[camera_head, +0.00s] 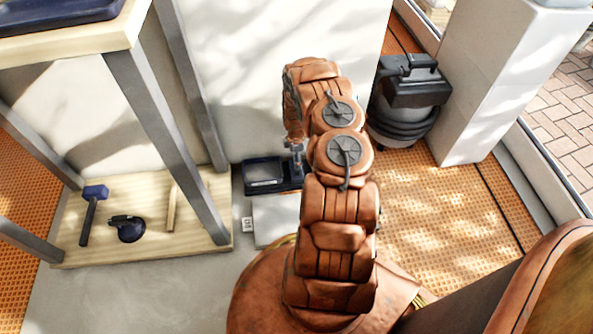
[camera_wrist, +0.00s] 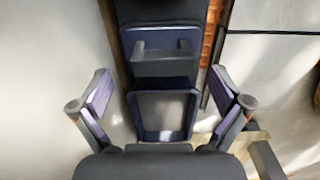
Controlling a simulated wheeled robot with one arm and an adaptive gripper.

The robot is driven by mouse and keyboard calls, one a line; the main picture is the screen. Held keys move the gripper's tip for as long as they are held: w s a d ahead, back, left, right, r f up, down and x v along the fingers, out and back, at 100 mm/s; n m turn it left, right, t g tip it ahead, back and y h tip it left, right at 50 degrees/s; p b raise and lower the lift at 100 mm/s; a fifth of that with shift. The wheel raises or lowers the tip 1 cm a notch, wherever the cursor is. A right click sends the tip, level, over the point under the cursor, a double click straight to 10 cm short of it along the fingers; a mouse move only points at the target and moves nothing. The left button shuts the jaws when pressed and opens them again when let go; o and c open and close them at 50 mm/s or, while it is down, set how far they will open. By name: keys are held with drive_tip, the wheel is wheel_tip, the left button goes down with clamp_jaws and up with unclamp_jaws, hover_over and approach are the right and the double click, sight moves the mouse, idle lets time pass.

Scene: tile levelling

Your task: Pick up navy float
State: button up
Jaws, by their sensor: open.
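A navy float (camera_wrist: 182,46) with a grey bar handle shows in the upper middle of the wrist view. Below it in that view is a dark-rimmed rectangular piece (camera_wrist: 134,108) with a pale grey inside; I cannot tell whether the two are joined. In the head view this dark-rimmed piece (camera_head: 263,188) lies low by the wall, and the float is not clear behind my arm. My gripper (camera_wrist: 162,106) is open and empty, its fingers apart on either side of the rimmed piece. In the head view my gripper (camera_head: 295,155) points down, partly hidden.
A pale block (camera_head: 275,220) lies just in front. At left, a wooden lower shelf (camera_head: 150,245) holds a navy-headed mallet (camera_head: 92,205), a dark round tool (camera_head: 127,229) and a wooden stick (camera_head: 172,207). A dark vacuum-like canister (camera_head: 408,100) stands at right before a white pillar (camera_head: 495,80).

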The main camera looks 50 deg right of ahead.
drive_tip(key=shift+s+a+f+b, duration=0.15)
drive_tip(key=shift+f+b, duration=1.3)
drive_tip(key=shift+f, duration=1.25)
drive_tip(key=c, duration=1.4)
drive_tip(key=shift+r, duration=0.2)
drive_tip(key=shift+s+a+r+p, duration=0.15)
drive_tip(key=shift+r+p, duration=0.4)
drive_tip(key=shift+p, duration=0.3)
wheel_tip(320, 180, up, 7)
drive_tip(key=p, duration=0.3)
drive_tip(key=shift+f, duration=0.2)
drive_tip(key=s+a+p, duration=0.1)
drive_tip(key=s+a, duration=0.3)
drive_tip(key=s, duration=0.1)
drive_tip(key=s+a+p, duration=0.2)
drive_tip(key=s+a, duration=0.2)
drive_tip(key=s, duration=0.1)
drive_tip(key=s+a+f+p, duration=0.1)
drive_tip(key=s+a+p, duration=0.1)
drive_tip(key=s, duration=0.3)
drive_tip(key=shift+s+a, duration=0.3)
drive_tip(key=shift+a, duration=0.6)
